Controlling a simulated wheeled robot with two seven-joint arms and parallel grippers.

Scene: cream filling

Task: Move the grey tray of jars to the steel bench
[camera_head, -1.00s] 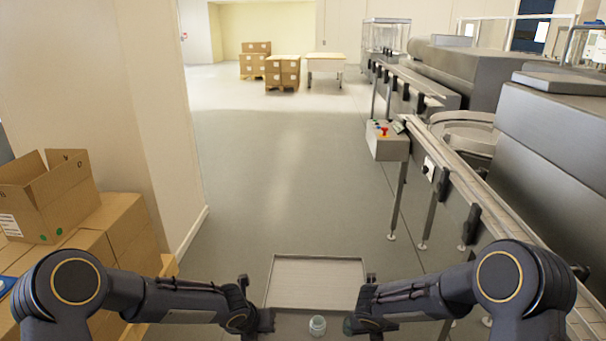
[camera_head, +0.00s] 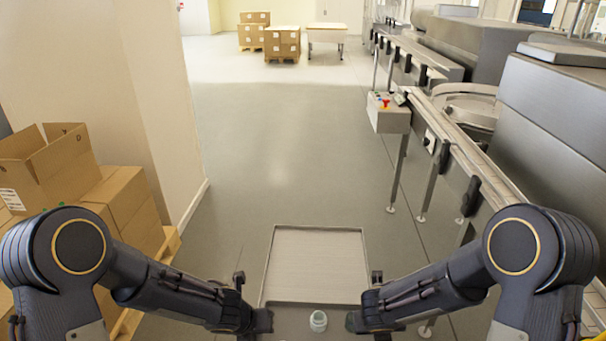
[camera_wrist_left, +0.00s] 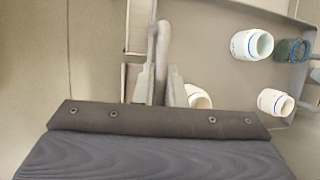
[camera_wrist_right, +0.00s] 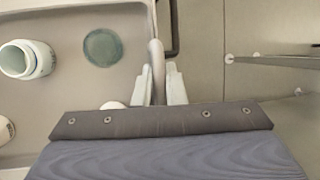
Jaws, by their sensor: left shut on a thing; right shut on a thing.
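The grey tray (camera_head: 286,320) is between my two grippers at the bottom of the head view, with one jar (camera_head: 318,320) visible on it. The right wrist view shows a white jar (camera_wrist_right: 28,59) and a round teal piece (camera_wrist_right: 102,47). The near part of the tray is cut off.
A pale ribbed rectangle (camera_head: 315,265) with a rim lies just beyond the jar; I cannot tell whether it belongs to the tray. Cardboard boxes (camera_head: 125,205) stand left. A conveyor line (camera_head: 455,150) with a control box (camera_head: 388,115) runs along the right. The floor (camera_head: 270,150) between is clear.

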